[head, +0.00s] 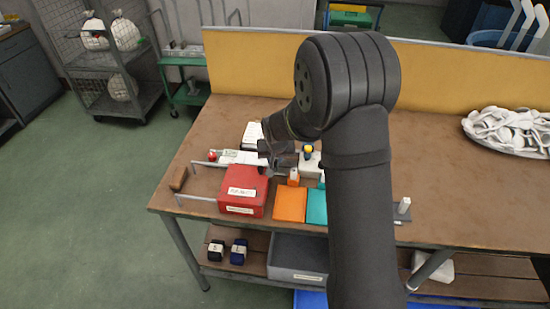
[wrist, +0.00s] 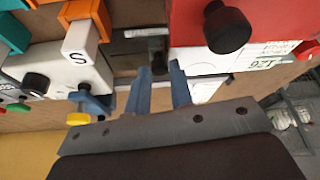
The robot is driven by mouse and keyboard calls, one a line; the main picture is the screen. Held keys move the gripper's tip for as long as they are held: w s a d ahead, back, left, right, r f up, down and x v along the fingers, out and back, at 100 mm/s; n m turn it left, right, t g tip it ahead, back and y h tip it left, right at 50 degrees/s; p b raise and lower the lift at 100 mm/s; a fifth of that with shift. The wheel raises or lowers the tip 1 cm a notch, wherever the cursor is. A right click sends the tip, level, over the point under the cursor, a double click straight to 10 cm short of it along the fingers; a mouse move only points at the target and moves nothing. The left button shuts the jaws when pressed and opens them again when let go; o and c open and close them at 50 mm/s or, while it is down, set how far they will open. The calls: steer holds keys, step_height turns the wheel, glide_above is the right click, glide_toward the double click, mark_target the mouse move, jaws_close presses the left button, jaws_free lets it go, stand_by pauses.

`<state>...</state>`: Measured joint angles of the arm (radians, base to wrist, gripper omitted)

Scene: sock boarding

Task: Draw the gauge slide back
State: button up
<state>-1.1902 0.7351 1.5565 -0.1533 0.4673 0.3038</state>
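My gripper (head: 272,165) is low over the middle of the bench, just behind the red box (head: 244,190). In the wrist view its two blue-grey fingers (wrist: 160,86) are apart with nothing held between them. A small dark knob (wrist: 158,62) on a grey metal strip (wrist: 140,36) shows just past the gap between the fingertips. It looks like part of the gauge slide, but I cannot tell for sure. I cannot tell whether the fingers touch it. In the head view my arm and gripper hide this spot.
The red box (wrist: 205,22) with a black knob is right of the fingers in the wrist view. A white box (wrist: 75,70) with coloured knobs is left. Orange (head: 290,204) and teal (head: 316,207) panels lie nearby. A tray of white socks (head: 510,130) stands far right.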

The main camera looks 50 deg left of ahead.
jaws_close()
steer(key=shift+w+d, duration=1.45)
steer(key=o, duration=0.5)
jaws_free()
steer(key=shift+r, duration=0.15)
steer(key=v, duration=1.7)
steer(key=shift+a+r, duration=0.1)
